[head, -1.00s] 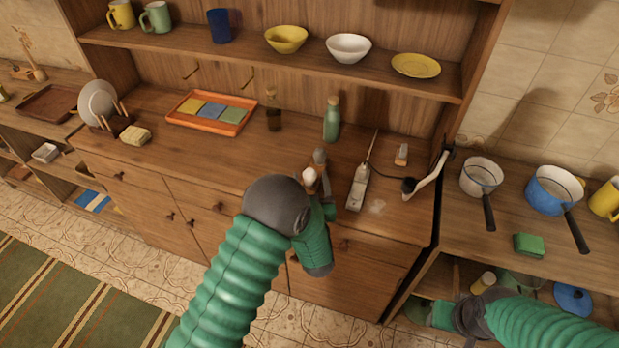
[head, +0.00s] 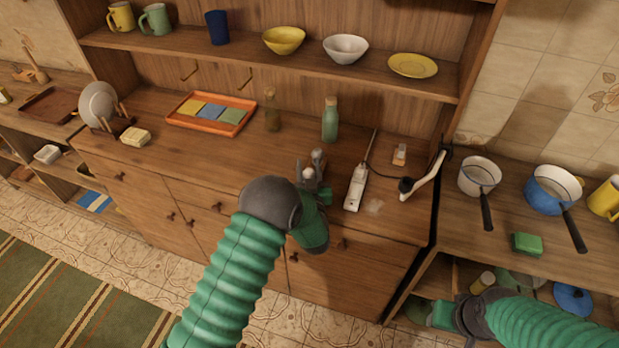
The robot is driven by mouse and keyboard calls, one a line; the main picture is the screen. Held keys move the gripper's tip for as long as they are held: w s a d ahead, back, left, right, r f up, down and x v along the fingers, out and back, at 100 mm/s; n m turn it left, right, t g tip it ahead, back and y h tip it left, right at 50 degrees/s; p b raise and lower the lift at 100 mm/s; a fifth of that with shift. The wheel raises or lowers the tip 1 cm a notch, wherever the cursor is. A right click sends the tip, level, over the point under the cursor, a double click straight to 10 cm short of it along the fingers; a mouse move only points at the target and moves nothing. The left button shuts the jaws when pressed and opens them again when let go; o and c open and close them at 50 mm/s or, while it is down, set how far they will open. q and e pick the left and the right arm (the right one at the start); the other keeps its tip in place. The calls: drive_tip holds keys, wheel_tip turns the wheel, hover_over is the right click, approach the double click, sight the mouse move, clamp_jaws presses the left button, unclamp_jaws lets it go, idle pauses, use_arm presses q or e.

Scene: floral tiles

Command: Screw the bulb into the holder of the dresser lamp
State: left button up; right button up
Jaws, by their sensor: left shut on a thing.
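The dresser lamp (head: 428,176) is a white arm at the right end of the dresser top, with a dark holder (head: 406,185) at its lower left end. My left gripper (head: 312,168) is above the dresser top near its front edge, left of the lamp and apart from it. It is shut on a small pale thing, seemingly the bulb (head: 308,173), which is mostly hidden by the fingers. My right gripper (head: 422,312) is low at the lower shelf on the right; its fingers are too dark to read.
A white power strip (head: 356,187) with a cable lies between my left gripper and the lamp. A green bottle (head: 330,122), a brown bottle (head: 272,112) and an orange tray (head: 240,128) stand behind. Pots (head: 480,174) are on the right counter.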

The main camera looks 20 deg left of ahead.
use_arm(q)
drive_tip(key=shift+c, duration=1.1)
drive_tip(key=shift+a, duration=0.3)
clamp_jaws()
use_arm(e)
drive_tip(key=shift+a+r, duration=0.1)
drive_tip(key=shift+a, duration=0.25)
